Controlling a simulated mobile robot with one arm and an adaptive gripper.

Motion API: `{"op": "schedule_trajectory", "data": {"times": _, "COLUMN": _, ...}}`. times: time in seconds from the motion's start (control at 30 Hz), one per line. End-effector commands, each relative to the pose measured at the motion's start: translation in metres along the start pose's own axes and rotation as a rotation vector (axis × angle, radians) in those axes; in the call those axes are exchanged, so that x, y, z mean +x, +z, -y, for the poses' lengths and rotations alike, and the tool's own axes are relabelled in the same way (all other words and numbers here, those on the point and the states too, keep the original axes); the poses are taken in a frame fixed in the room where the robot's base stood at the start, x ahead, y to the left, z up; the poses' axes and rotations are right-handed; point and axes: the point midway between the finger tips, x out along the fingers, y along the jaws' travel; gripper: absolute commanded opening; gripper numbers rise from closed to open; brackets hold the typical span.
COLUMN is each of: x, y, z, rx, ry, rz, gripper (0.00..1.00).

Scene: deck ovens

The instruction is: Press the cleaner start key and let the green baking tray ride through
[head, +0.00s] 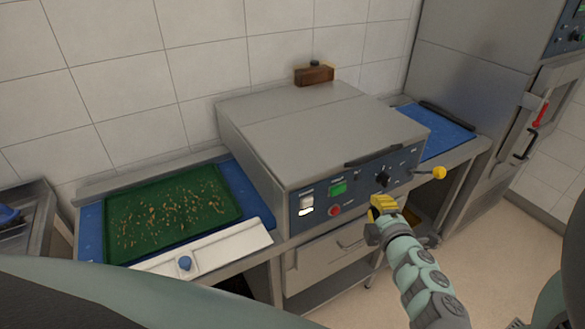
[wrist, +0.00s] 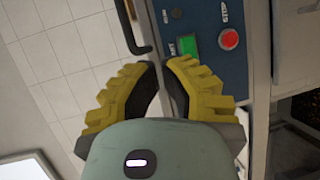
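The green baking tray (head: 222,208), scattered with brown crumbs, lies flat on the blue infeed belt (head: 91,228) left of the grey tray cleaner (head: 300,125). The cleaner's blue front panel (head: 410,158) carries a green key (head: 338,188), which also shows in the wrist view (wrist: 187,45). A red round button (head: 334,210) is just below it, also in the wrist view (wrist: 229,39). My gripper (head: 382,203) is in front of the panel, right of the green key, apart from it.
A black knob (head: 383,179) and a yellow-ended lever (head: 438,172) sit on the panel's right part. A white switch (head: 306,205) is at its left. A blue belt (head: 437,133) continues on the right, empty. A white strip with a blue knob (head: 185,263) edges the infeed side.

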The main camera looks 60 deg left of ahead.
Motion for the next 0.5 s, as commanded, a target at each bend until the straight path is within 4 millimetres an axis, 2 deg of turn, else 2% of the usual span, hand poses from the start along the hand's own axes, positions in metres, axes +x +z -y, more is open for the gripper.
{"op": "schedule_trajectory", "data": {"times": 0.03, "x": 0.01, "y": -0.002, "z": 0.031, "rx": -0.077, "ry": -0.027, "rz": 0.013, "gripper": 0.0}}
{"op": "schedule_trajectory", "data": {"times": 0.1, "x": 0.017, "y": 0.002, "z": 0.05, "rx": -0.177, "ry": -0.056, "rz": 0.049, "gripper": 0.0}}
{"op": "schedule_trajectory", "data": {"times": 0.2, "x": 0.026, "y": 0.007, "z": 0.067, "rx": -0.306, "ry": -0.078, "rz": 0.096, "gripper": 0.0}}
{"op": "schedule_trajectory", "data": {"times": 0.33, "x": 0.033, "y": 0.011, "z": 0.078, "rx": -0.425, "ry": -0.085, "rz": 0.145, "gripper": 0.0}}
{"op": "schedule_trajectory", "data": {"times": 0.5, "x": 0.036, "y": 0.014, "z": 0.079, "rx": -0.499, "ry": -0.083, "rz": 0.178, "gripper": 0.0}}
